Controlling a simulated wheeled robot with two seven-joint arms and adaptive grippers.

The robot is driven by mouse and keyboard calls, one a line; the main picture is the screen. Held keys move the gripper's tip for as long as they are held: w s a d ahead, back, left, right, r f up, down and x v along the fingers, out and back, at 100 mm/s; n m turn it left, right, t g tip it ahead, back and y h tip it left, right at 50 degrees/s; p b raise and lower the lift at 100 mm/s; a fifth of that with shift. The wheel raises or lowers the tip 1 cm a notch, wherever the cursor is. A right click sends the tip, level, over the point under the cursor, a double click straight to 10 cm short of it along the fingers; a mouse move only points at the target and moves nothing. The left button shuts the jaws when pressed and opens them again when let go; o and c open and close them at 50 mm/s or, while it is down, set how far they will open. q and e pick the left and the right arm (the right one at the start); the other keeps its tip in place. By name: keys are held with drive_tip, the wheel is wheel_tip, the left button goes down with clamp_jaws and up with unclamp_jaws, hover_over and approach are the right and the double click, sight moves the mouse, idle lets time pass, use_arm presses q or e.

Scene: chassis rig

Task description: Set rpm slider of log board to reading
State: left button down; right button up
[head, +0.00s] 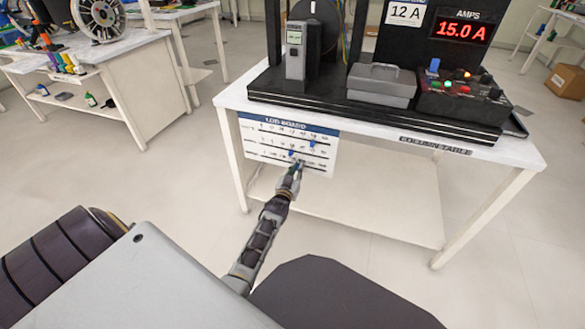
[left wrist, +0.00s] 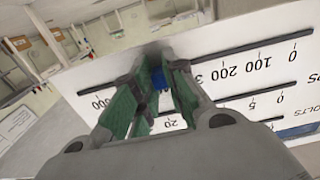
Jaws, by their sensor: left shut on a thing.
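The log board (head: 262,145) is a white panel with a blue header, hanging on the front of the table. It carries several printed scales with blue sliders; one blue slider (head: 312,144) shows on an upper row and another (head: 291,153) on the middle row. My left gripper (head: 297,167) is at the lowest row. In the left wrist view the board appears upside down, and the green-padded fingers (left wrist: 153,95) are shut on a blue slider (left wrist: 158,78) on the row marked 0, 100, 200. The fingers hide the slider's exact reading. My right gripper is not in view.
On the table (head: 520,153) stand a grey box (head: 382,84), a black control box (head: 460,101) with lit buttons, a 12 A sign (head: 405,12) and a red display (head: 462,29) reading 15.0 A. Another workbench (head: 150,60) is at left. The floor between is clear.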

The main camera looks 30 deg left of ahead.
use_arm(q)
drive_tip(key=shift+w+d, duration=0.1)
drive_tip(key=shift+d, duration=0.4)
drive_tip(key=c, duration=1.4)
unclamp_jaws()
drive_tip(key=shift+c, duration=0.2)
drive_tip(key=shift+a, duration=0.15)
